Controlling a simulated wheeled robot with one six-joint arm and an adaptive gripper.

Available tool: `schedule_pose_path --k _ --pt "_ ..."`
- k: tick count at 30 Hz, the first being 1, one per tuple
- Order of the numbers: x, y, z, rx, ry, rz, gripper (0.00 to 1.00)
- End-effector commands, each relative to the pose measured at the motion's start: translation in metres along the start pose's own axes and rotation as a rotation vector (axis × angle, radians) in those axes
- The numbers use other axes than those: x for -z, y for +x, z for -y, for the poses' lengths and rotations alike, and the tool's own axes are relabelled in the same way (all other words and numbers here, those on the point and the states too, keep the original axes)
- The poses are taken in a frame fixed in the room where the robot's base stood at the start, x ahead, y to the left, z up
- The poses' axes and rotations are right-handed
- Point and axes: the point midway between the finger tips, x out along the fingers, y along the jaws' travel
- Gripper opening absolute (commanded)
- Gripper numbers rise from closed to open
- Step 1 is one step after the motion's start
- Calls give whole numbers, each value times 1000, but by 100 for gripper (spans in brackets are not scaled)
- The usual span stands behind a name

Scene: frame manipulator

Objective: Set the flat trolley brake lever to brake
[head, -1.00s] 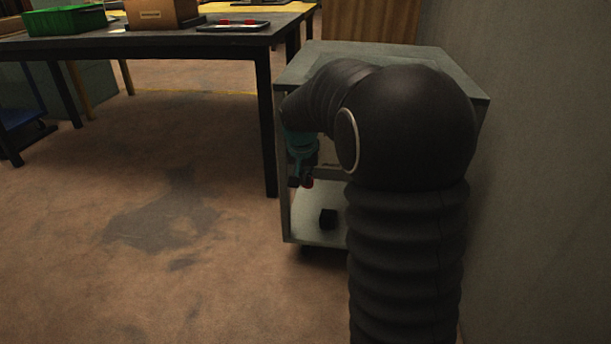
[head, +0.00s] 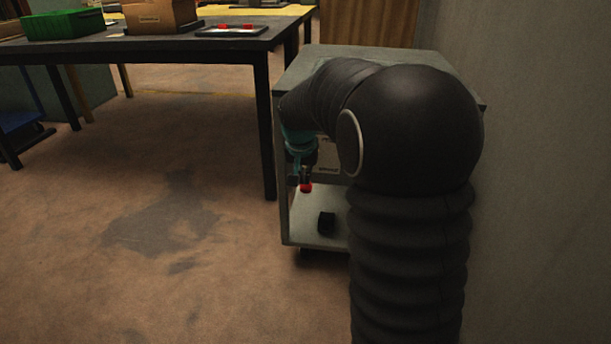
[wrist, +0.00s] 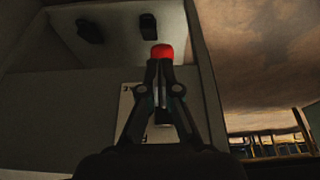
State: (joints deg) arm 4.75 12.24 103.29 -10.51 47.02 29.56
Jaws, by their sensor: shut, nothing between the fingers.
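My gripper (head: 306,176) reaches down in front of a grey open-fronted unit (head: 297,225). Its fingers are shut in the wrist view (wrist: 160,68), coming together in a narrow point. A bright red tip (wrist: 161,51) shows right at the fingertips, and as a red spot in the head view (head: 305,187). I cannot tell whether it touches the fingers or is a lever knob. Two black pieces stand on the pale surface beyond, one larger (wrist: 90,31) and one smaller (wrist: 148,26). No flat trolley or brake lever can be made out for certain.
A black block (head: 326,222) sits on the unit's low shelf. A white label (wrist: 128,112) is partly behind my fingers. A dark table (head: 180,42) with a green bin (head: 65,24) and a cardboard box (head: 160,15) stands left. A wall is at right.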

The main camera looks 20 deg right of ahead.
Motion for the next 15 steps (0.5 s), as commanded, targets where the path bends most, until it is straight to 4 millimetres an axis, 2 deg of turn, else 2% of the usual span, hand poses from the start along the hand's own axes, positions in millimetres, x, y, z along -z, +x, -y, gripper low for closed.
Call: schedule_pose_path --k 5,15 --pt "-3 -35 3 2 -2 -3 0" --pt "-55 -74 0 1 4 -3 0"
